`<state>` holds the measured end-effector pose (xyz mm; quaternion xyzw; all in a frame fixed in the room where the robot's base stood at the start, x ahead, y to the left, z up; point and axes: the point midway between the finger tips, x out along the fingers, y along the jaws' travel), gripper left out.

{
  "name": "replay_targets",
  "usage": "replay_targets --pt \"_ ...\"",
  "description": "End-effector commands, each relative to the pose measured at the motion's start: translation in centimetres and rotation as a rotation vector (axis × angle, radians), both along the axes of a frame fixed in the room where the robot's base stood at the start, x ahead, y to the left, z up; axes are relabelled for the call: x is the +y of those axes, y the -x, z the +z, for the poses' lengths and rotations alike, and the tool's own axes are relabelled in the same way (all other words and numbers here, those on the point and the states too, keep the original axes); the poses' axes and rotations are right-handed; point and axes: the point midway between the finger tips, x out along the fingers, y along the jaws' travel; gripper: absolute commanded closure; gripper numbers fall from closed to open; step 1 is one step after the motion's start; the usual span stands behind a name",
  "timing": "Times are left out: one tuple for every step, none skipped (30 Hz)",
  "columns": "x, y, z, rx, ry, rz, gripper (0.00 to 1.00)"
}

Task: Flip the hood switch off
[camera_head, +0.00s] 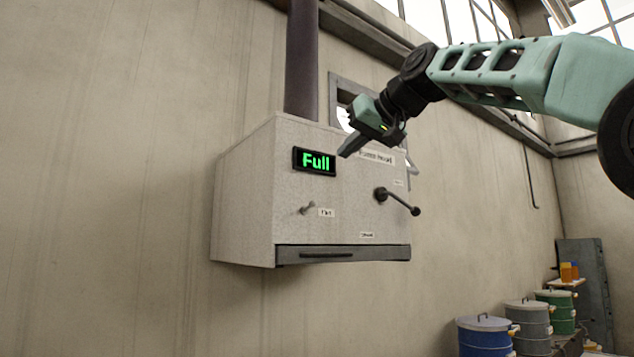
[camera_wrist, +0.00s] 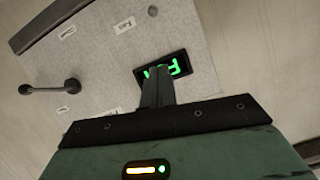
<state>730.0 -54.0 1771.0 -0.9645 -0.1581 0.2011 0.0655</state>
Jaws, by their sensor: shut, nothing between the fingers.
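The fume hood (camera_head: 245,205) is a speckled grey box on the wall. A small toggle switch (camera_head: 307,208) sticks out of the front below the display, beside a small label. The switch (camera_wrist: 152,10) also shows at the top edge of the wrist view. My gripper (camera_head: 345,151) is shut and empty, up by the display's right side and above the switch. In the wrist view, my gripper (camera_wrist: 157,72) overlaps the lower part of the display (camera_wrist: 178,64). I cannot tell whether it touches the hood.
A dark lever with a ball end (camera_head: 398,202) juts from the hood's right side. A dark sash with a handle (camera_head: 340,254) runs along the hood's bottom edge. A duct (camera_head: 301,60) rises from the top. Drums (camera_head: 485,337) stand low at right. Space before the switch looks clear.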

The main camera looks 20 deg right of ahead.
Motion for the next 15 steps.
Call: replay_targets --pt "-0.1 0.0 0.1 -0.002 0.000 -0.001 1.00" --pt "-0.1 0.0 0.1 -0.002 0.000 -0.001 1.00" --pt "-0.1 0.0 0.1 -0.002 0.000 -0.001 1.00" --pt "-0.1 0.0 0.1 -0.002 0.000 -0.001 1.00" --pt "-0.1 0.0 0.1 -0.002 0.000 -0.001 1.00" --pt "-0.1 0.0 0.1 -0.002 0.000 -0.001 1.00" --pt "-0.1 0.0 0.1 -0.002 0.000 -0.001 1.00" --pt "-0.1 0.0 0.1 -0.002 -0.001 0.000 1.00" --pt "-0.1 0.0 0.1 -0.002 -0.001 0.000 1.00" --pt "0.0 0.0 0.1 -0.001 0.000 0.000 1.00" --pt "0.0 -0.1 0.0 -0.001 0.000 0.000 1.00" --pt "0.1 -0.3 0.0 0.000 0.000 0.000 1.00" --pt "0.2 -0.5 -0.1 0.001 0.000 0.001 1.00" --pt "0.2 -0.7 -0.2 0.001 0.000 0.001 1.00" --pt "0.4 -1.1 -0.3 0.001 -0.001 0.002 1.00"
